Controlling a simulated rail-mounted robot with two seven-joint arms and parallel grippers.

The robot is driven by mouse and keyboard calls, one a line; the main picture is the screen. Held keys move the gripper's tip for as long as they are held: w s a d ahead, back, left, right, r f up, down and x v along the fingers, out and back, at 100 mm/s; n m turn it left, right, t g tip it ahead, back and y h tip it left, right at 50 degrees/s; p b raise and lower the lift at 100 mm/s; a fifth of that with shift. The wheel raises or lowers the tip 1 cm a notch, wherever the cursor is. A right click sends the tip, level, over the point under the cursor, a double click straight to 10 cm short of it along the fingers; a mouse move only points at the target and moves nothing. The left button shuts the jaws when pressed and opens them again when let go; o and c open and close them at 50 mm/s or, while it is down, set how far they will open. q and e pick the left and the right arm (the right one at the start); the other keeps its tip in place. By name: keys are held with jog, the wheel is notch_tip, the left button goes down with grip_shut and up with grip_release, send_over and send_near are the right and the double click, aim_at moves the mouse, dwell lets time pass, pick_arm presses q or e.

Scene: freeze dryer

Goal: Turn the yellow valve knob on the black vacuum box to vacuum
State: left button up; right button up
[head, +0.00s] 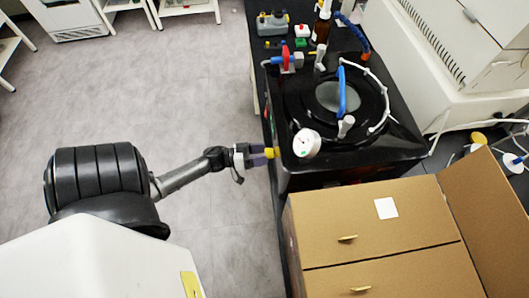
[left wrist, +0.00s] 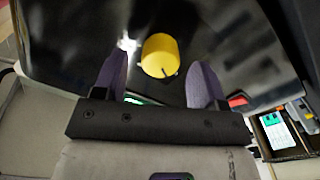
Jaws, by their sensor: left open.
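The black vacuum box (head: 350,161) stands on the bench, with a round lid, a blue handle and a white dial gauge (head: 307,143) on top. The yellow valve knob (head: 273,153) is on its left side face. In the left wrist view the yellow knob (left wrist: 160,55) shows large, with a dark mark near its lower edge. My left gripper (head: 262,154) is at the knob. In the left wrist view its two purple fingers (left wrist: 155,82) are open, one on each side of the knob, with visible gaps. My right gripper is not in view.
A cardboard box (head: 375,225) with an open flap stands close in front of the vacuum box. A red-handled valve (head: 287,57) and small bottles sit behind. A large white machine (head: 450,60) is at right.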

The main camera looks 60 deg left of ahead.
pick_arm(q)
jog(key=shift+w+d, duration=0.25)
jog(key=shift+w, duration=0.45)
jog(key=shift+c, duration=0.3)
jog(key=c, duration=0.9)
jog(key=shift+o, duration=0.2)
